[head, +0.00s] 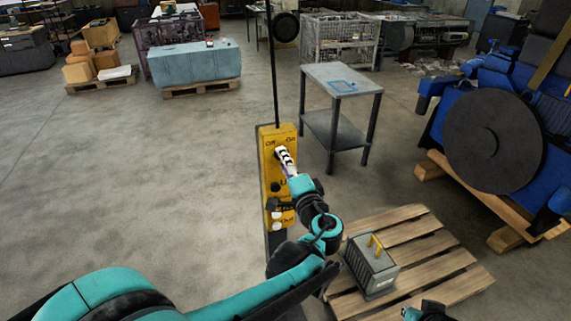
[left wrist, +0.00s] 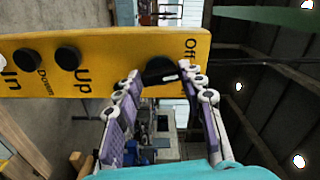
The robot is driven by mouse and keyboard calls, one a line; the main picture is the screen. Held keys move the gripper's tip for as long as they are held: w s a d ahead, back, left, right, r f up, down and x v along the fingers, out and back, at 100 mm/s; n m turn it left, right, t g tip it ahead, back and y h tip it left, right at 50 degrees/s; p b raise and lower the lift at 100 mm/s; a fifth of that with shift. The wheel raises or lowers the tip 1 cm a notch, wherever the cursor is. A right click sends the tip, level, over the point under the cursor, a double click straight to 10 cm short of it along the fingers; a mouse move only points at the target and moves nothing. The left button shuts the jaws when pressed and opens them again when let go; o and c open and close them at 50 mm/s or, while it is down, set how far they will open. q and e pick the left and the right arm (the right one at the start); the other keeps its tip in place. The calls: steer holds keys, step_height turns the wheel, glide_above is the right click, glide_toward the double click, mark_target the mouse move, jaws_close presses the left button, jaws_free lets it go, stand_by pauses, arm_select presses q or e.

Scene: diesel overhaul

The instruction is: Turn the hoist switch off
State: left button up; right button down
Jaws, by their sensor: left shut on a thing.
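The yellow hoist control box (head: 270,170) stands upright in the middle of the head view, with two labels at its top. In the left wrist view it lies across the picture, its "Off" label (left wrist: 190,48) near the right end. The black hoist switch knob (left wrist: 158,68) carries a short white mark; I cannot tell which setting it points to. My left gripper (head: 282,154) is at the knob, its fingers (left wrist: 165,84) shut on it. In the head view the fingers mostly hide the knob. Part of my right arm shows at the bottom edge; its jaws are unclear.
Black Up and Down buttons (left wrist: 67,57) sit lower on the box. A wooden pallet (head: 440,262) with a grey yellow-handled block (head: 371,268) lies at the right. A grey table (head: 342,78) stands behind, and a blue engine (head: 475,85) far right. Floor at left is clear.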

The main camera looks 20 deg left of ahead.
arm_select(q)
steer(key=n, duration=0.6)
steer(key=shift+f+b, duration=0.15)
steer(key=shift+b, duration=0.15)
steer(key=shift+n, duration=0.3)
steer(key=o, duration=1.2)
steer(key=shift+c, duration=0.2)
steer(key=v, duration=1.2)
